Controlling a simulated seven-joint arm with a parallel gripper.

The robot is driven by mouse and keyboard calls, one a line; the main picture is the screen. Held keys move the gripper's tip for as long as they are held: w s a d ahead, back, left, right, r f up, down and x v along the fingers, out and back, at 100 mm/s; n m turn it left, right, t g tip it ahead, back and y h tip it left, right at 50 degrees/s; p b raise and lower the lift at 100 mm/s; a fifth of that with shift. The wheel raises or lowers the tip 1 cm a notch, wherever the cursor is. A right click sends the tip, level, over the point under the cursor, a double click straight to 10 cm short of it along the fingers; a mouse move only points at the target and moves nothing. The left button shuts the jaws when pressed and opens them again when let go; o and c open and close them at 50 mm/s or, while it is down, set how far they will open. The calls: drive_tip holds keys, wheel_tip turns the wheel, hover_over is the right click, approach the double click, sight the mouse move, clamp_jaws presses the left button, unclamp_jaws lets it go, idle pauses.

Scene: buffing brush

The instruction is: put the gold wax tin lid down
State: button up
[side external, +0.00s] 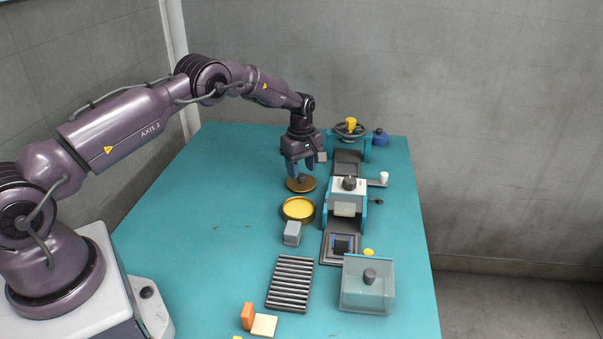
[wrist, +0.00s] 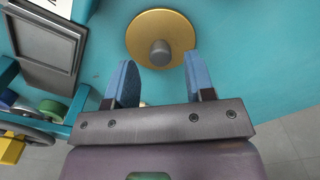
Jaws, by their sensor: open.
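The gold wax tin lid (side external: 301,184) lies flat on the teal table below my gripper (side external: 301,172). In the wrist view the lid (wrist: 174,30) is a gold disc with a grey knob (wrist: 160,52) in its middle. My gripper (wrist: 160,80) is open, its two blue fingers spread apart with the lid's knob beyond their tips. The fingers look clear of the knob. The open wax tin (side external: 298,209), a gold ring with yellow wax inside, stands just in front of the lid in the side view.
A grey block (side external: 292,233) and a slatted rack (side external: 290,284) lie nearer the camera. A teal and grey machine (side external: 346,203) and a handwheel (side external: 350,130) stand to the right. A clear cover (side external: 367,285) sits front right. The table's left side is free.

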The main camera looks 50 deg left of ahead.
wheel_tip(320, 180, up, 10)
wheel_tip(320, 180, up, 14)
drive_tip(key=m+t, duration=0.2)
drive_tip(key=m, duration=0.2)
hover_over(301, 175)
drive_tip(key=s+d, duration=0.4)
drive_tip(key=d, duration=0.1)
drive_tip(key=s+d+r+m+t, duration=0.1)
drive_tip(key=s+d+r+m, duration=0.45)
drive_tip(key=s+r, duration=0.3)
drive_tip(key=s+d+m+t, duration=0.1)
drive_tip(key=s+d+m, duration=0.2)
drive_tip(key=s, duration=0.7)
drive_tip(key=s+d+f+m+t, duration=0.1)
drive_tip(key=s+d+m, duration=0.2)
drive_tip(key=s, duration=0.8)
drive_tip(key=shift+s+d+f+m+t, duration=0.15)
drive_tip(key=shift+s+d+m+t, duration=0.15)
drive_tip(key=shift+m, duration=0.95)
